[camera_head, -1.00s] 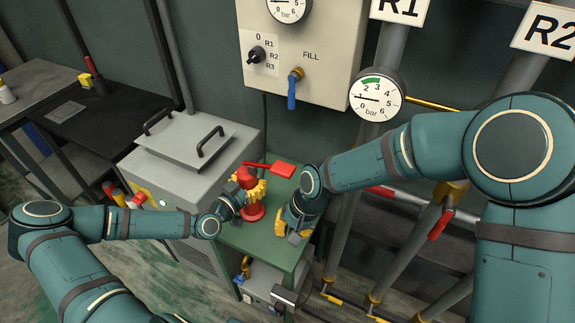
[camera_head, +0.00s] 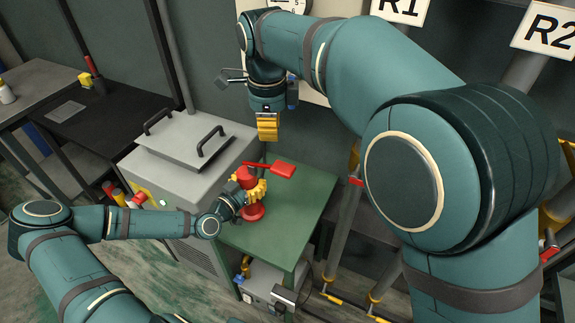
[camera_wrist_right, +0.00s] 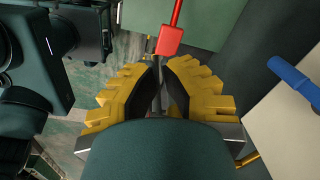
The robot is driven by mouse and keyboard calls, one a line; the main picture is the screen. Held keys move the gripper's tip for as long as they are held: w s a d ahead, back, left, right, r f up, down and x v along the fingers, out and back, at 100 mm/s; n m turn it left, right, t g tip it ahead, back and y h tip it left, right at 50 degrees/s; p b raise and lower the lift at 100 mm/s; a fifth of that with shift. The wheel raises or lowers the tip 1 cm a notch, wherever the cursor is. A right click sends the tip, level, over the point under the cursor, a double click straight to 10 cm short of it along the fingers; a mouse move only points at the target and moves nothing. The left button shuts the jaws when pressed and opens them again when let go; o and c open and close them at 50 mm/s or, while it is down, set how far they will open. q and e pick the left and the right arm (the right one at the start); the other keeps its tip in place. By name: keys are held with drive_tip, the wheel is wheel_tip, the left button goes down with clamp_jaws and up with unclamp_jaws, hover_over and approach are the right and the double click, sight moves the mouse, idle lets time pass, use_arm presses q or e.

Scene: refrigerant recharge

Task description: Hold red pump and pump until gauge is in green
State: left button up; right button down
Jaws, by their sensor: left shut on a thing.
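The red pump (camera_head: 254,212) stands on a green table (camera_head: 285,220). Its red handle paddle (camera_head: 283,168) sticks out to the right at the top. My left gripper (camera_head: 254,188) is shut on the pump's body from the left. My right gripper (camera_head: 267,128) is raised behind and above the handle, apart from it. In the right wrist view its yellow fingers (camera_wrist_right: 160,75) show a narrow gap, and the red handle (camera_wrist_right: 170,40) lies beyond the tips. The round gauge with the green band is hidden behind my right arm.
A grey box with a handled lid (camera_head: 185,140) stands left of the green table. The wall panel is mostly covered by my right arm; a blue valve lever (camera_wrist_right: 295,80) shows in the right wrist view. Pipes (camera_head: 345,225) stand to the right. The table's right part is clear.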

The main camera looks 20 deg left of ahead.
sight(288, 172)
drive_tip(key=d+m, duration=0.1)
drive_tip(key=w+d+r+m, duration=0.1)
drive_tip(key=m, duration=0.1)
drive_tip(key=d+r+m, duration=0.1)
drive_tip(key=m, duration=0.1)
drive_tip(key=shift+w+d+r+g, duration=0.1)
drive_tip(key=shift+w+r+g, duration=0.15)
drive_tip(key=shift+w+g, duration=0.05)
drive_tip(key=shift+f, duration=0.15)
wheel_tip(288, 172, down, 14)
drive_tip(key=shift+r, duration=0.1)
drive_tip(key=shift+d, duration=0.1)
idle(0.5)
